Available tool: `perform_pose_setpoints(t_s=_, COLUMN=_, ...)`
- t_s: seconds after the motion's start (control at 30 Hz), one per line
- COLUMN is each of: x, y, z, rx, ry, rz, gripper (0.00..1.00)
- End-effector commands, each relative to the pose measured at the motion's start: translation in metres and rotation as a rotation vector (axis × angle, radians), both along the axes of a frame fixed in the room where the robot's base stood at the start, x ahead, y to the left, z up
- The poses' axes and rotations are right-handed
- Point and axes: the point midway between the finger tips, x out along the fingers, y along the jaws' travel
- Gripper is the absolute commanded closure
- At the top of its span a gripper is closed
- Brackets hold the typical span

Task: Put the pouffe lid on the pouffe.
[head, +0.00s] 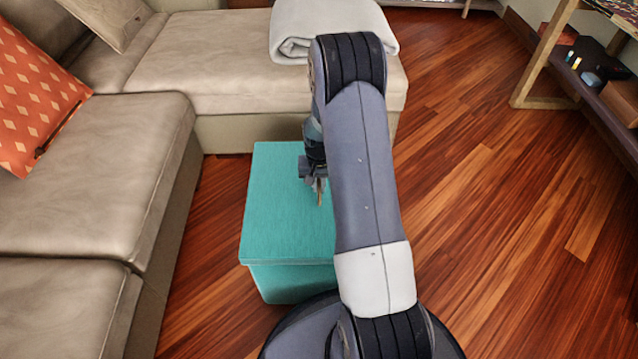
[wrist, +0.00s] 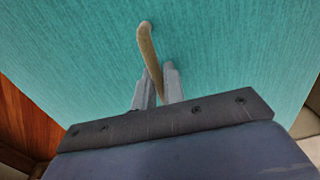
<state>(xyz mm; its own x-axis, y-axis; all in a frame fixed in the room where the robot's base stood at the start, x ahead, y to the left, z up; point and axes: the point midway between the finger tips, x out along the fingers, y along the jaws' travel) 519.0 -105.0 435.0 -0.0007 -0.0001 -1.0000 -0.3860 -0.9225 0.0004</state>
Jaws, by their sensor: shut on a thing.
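The teal pouffe (head: 290,282) stands on the wood floor in front of the sofa. The teal pouffe lid (head: 275,215) lies on top of it and looks level, its edges close to the box's sides. The lid's right part is hidden behind my arm. The lid fills most of the wrist view (wrist: 230,60), with a tan loop handle (wrist: 148,45) standing up from it. My gripper (head: 318,188) is above the lid's middle. In the wrist view its fingers (wrist: 158,85) are shut on the handle.
A beige sofa (head: 100,170) runs along the left and behind the pouffe, close to it. A folded grey blanket (head: 290,30) lies on its seat. A wooden shelf (head: 545,60) stands at the far right. The floor (head: 510,230) on the right is clear.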

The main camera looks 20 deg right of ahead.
Motion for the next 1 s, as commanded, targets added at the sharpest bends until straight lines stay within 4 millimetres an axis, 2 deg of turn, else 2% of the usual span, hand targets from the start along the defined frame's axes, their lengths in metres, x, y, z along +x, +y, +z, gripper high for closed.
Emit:
perform_pose_setpoints(t_s=0.3, x=0.001, y=0.000, z=0.000, rx=-0.001, ry=-0.004, rz=0.000, gripper=1.00)
perform_pose_setpoints(t_s=0.33, x=0.001, y=0.000, z=0.000, rx=0.000, ry=-0.003, rz=0.000, gripper=0.88)
perform_pose_setpoints(t_s=0.63, x=0.000, y=0.000, z=-0.001, rx=0.000, ry=-0.001, rz=0.000, gripper=0.64)
perform_pose_setpoints(t_s=0.87, x=-0.001, y=0.000, z=-0.002, rx=0.001, ry=0.002, rz=0.000, gripper=0.64)
perform_pose_setpoints(t_s=1.0, x=0.000, y=0.000, z=0.012, rx=0.000, ry=0.000, rz=0.000, gripper=0.64)
